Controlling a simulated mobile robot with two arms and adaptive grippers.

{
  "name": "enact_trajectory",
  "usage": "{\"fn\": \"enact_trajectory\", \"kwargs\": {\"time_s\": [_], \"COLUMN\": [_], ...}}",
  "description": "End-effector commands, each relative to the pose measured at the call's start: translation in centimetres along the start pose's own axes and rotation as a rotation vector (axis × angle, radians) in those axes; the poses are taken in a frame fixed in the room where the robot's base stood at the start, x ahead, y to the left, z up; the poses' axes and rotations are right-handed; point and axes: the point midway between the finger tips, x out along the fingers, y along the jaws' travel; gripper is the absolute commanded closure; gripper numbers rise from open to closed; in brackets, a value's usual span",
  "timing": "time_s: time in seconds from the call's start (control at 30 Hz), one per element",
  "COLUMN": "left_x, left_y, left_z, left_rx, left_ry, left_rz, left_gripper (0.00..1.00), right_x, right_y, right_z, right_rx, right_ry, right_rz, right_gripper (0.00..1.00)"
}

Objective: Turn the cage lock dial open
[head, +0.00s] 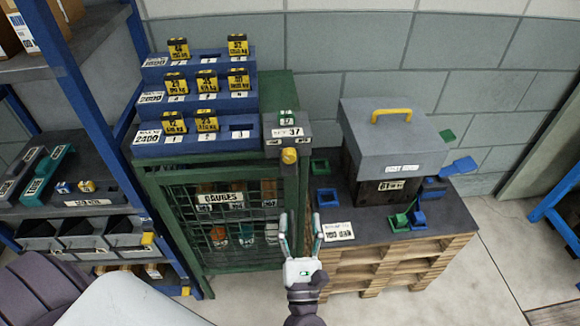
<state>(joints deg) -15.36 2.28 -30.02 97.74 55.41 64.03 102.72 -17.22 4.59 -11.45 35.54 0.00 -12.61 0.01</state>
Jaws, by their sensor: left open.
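The green mesh cage (299,190) stands in the middle, with a "GAUGES" sign on its door and several items behind the mesh. A grey lock box (298,133) marked "SET 37" sits at its upper right corner. A yellow dial (289,155) sticks out from the front of the box; its exact turn is too small to read. My left gripper (299,218) is open and empty, below the dial in the picture and apart from it, its fingers pointing up toward it. My right gripper is not in view.
Blue stepped racks (197,149) with black-and-yellow tagged blocks stand on the cage. On the right, a pallet stack (365,265) carries a grey lidded box (392,145) and small blue and green trays. A blue-framed shelf (95,105) stands left. Floor is clear right of the pallets.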

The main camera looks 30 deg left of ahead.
Motion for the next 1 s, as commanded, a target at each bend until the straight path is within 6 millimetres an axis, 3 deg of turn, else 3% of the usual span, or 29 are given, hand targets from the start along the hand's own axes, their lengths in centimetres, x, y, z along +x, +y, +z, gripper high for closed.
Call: {"fn": "enact_trajectory", "kwargs": {"time_s": [0.1,0.27,0.7,1.0], "left_x": [0.5,2.4,11.3,14.0], "left_y": [0.9,1.1,1.6,1.7], "left_z": [0.8,1.2,1.2,0.9], "left_rx": [-0.101,-0.109,-0.102,-0.103], "left_ry": [0.001,-0.002,-0.003,0.000], "left_rz": [0.055,0.060,0.057,0.056], "left_gripper": [0.43,0.43,0.43,0.43], "right_x": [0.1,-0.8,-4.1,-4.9], "right_y": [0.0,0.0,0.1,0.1], "right_z": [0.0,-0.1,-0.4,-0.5], "right_rx": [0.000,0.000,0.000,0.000], "right_ry": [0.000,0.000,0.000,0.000], "right_rz": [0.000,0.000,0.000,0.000], "right_gripper": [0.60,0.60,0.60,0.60]}}
